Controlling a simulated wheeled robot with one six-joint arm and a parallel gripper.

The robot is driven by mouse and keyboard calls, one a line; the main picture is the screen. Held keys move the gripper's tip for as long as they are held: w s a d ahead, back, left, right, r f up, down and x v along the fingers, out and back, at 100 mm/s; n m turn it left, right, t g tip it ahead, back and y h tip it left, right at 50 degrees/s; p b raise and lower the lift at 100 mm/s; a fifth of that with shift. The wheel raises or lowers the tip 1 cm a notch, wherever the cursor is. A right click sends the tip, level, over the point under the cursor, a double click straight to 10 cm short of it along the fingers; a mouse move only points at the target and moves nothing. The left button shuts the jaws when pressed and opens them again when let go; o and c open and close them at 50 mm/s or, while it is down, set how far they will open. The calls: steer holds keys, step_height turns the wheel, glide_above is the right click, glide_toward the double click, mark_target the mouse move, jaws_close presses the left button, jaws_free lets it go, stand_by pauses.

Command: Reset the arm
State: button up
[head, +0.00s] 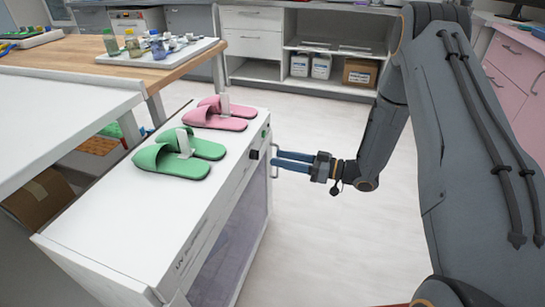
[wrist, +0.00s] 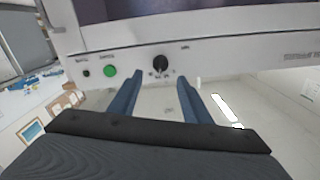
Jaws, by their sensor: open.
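My gripper (head: 276,162) is at the front of a white cabinet (head: 222,165), its two blue fingers pointing at the control panel. The fingers are apart and nothing shows between them in the wrist view (wrist: 160,86). A black knob (wrist: 160,63) on the panel lies just beyond the fingertips, roughly between them; it also shows in the head view (head: 253,154). A green button (wrist: 110,71) and a small black button (wrist: 86,73) sit to its left in the wrist view. I cannot tell whether a fingertip touches the panel. My arm reaches in from the right.
Green slippers (head: 170,163) and pink slippers (head: 213,120) lie on the cabinet top. A metal handle (head: 275,147) stands out beside my fingertips. A wooden table (head: 130,72) with a tray of bottles is behind. The pale floor (head: 330,235) below my gripper is clear.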

steer(key=shift+s+d, duration=0.15)
steer(key=shift+d, duration=0.2)
